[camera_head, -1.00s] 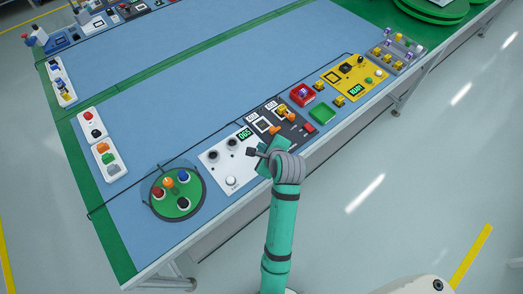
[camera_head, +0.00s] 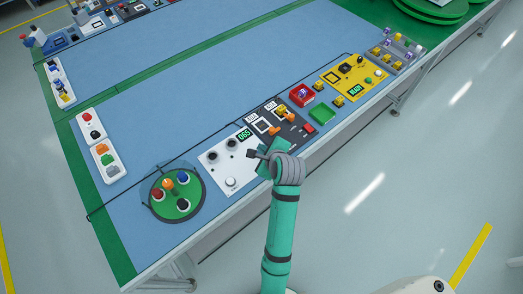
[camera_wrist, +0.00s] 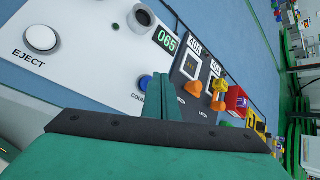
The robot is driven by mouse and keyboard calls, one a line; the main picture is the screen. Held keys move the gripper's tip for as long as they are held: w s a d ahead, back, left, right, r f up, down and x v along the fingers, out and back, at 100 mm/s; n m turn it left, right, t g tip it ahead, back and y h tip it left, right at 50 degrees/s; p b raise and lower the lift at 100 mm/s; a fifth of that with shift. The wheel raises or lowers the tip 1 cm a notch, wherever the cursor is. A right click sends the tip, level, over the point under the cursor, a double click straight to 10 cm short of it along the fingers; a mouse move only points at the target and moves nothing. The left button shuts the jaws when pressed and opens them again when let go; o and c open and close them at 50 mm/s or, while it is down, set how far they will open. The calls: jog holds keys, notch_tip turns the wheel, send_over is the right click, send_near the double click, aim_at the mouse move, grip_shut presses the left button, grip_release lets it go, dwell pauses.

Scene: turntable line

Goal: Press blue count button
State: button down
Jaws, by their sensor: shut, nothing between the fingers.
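The blue count button (camera_wrist: 146,83) sits on the white panel (camera_wrist: 85,60) in the wrist view, above a partly covered "COUNT" label. My gripper (camera_wrist: 162,82) is shut and empty, its fingertips just right of the button in that view. I cannot tell whether they touch the panel. In the head view my gripper (camera_head: 252,154) is over the right part of the white panel (camera_head: 217,172) and the button is hidden behind it. The green counter display (camera_wrist: 166,40) reads 065.
A white EJECT button (camera_wrist: 41,38) and dark round knobs (camera_wrist: 142,17) share the panel. A dark panel (camera_head: 283,126) with orange knobs lies to the right. A green turntable (camera_head: 172,207) with several coloured pieces is at the left. The blue table middle (camera_head: 200,80) is clear.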

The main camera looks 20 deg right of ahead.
jog(key=shift+s+d+f, duration=0.1)
jog(key=shift+a+f, duration=0.15)
jog(key=shift+a, duration=0.1)
jog(key=shift+s+d+f, duration=0.1)
jog(key=shift+d, duration=0.1)
dwell(0.4)
jog(key=shift+a+r, duration=0.1)
jog(key=shift+r, duration=0.75)
